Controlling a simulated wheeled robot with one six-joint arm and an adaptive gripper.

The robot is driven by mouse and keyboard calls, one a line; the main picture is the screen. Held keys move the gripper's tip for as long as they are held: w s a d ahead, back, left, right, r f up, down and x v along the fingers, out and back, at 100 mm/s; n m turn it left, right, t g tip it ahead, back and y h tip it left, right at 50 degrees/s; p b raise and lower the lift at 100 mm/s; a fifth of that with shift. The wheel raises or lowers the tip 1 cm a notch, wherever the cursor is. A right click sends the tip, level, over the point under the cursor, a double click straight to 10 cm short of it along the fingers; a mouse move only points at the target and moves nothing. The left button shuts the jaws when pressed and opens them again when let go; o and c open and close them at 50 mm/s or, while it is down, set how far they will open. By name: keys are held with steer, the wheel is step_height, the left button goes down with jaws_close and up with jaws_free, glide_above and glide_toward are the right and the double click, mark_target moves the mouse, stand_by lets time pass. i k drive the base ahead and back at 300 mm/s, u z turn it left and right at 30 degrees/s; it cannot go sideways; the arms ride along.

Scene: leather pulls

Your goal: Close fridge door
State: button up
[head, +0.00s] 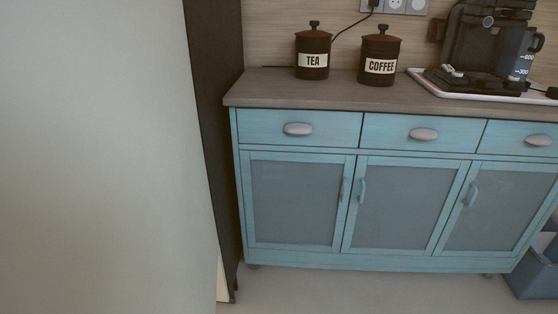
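No fridge door can be made out for certain. A large plain pale surface (95,160) fills the left side of the view, close to me. I cannot tell whether it is a wall or part of the fridge. A tall, narrow dark panel (218,120) stands along its right edge, reaching down near the floor. I cannot tell whether this is the fridge's side or door. No handle or door gap shows on either. My gripper is not in view.
A blue sideboard (300,264) with drawers and doors, all looking shut, stands right of the dark panel. Its top holds a tea tin (312,52), a coffee tin (380,56) and a coffee machine (485,45). A blue-grey bin (535,272) stands at right. Floor (380,292) in front looks clear.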

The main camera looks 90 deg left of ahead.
mark_target(106, 205)
steer(key=i, duration=0.95)
steer(key=u, duration=4.4)
steer(key=i, duration=0.5)
steer(key=z, duration=0.1)
